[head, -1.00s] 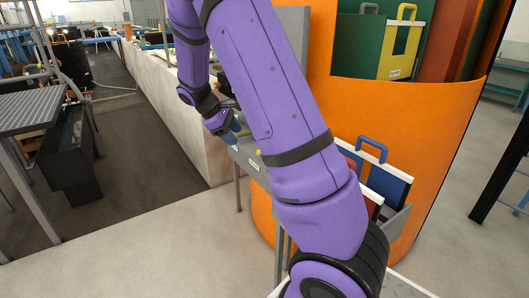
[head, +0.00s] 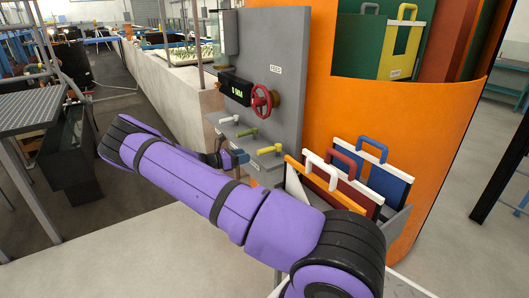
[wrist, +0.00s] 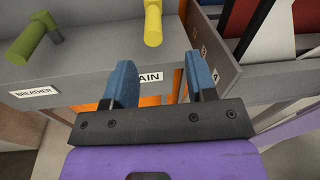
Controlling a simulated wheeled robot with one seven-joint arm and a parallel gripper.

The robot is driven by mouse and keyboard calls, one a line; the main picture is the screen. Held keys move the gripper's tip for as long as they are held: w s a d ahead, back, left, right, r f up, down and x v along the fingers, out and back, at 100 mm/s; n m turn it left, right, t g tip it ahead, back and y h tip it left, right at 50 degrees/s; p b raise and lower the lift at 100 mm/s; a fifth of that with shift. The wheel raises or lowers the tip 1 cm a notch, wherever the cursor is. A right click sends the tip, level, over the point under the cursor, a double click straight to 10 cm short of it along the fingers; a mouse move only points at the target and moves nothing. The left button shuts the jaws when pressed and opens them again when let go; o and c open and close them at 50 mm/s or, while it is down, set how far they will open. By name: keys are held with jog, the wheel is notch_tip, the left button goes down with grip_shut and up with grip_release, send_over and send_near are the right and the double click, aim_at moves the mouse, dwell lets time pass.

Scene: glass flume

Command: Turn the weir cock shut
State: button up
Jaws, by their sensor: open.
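A shelf (head: 262,160) juts from a grey panel and carries three cocks: a white-handled cock (head: 229,120), a green one (head: 247,133) and a yellow one (head: 270,149). In the wrist view the green cock (wrist: 35,38) is above a label reading BREATHER. The yellow cock (wrist: 153,22) is above a partly hidden label ending in AIN. I cannot read a label for the white cock, nor see one reading weir. My gripper (wrist: 160,62), with blue fingers, is open and empty in front of the shelf's front face, below the yellow cock. It also shows in the head view (head: 238,157).
A red handwheel (head: 263,101) and a small black display (head: 235,88) are on the grey panel (head: 290,60). A rack of coloured handled boards (head: 340,190) stands right of the shelf, against an orange curved wall (head: 415,115).

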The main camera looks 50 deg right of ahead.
aim_at(265, 150)
jog(key=shift+n+h, duration=0.4)
jog(key=shift+n, duration=0.1)
jog(key=x, duration=0.7)
jog(key=f+x, duration=0.1)
jog(key=x, duration=0.2)
jog(key=shift+w+d+f, duration=0.1)
jog(key=shift+w+d, duration=0.15)
jog(key=shift+d, duration=0.3)
grip_shut()
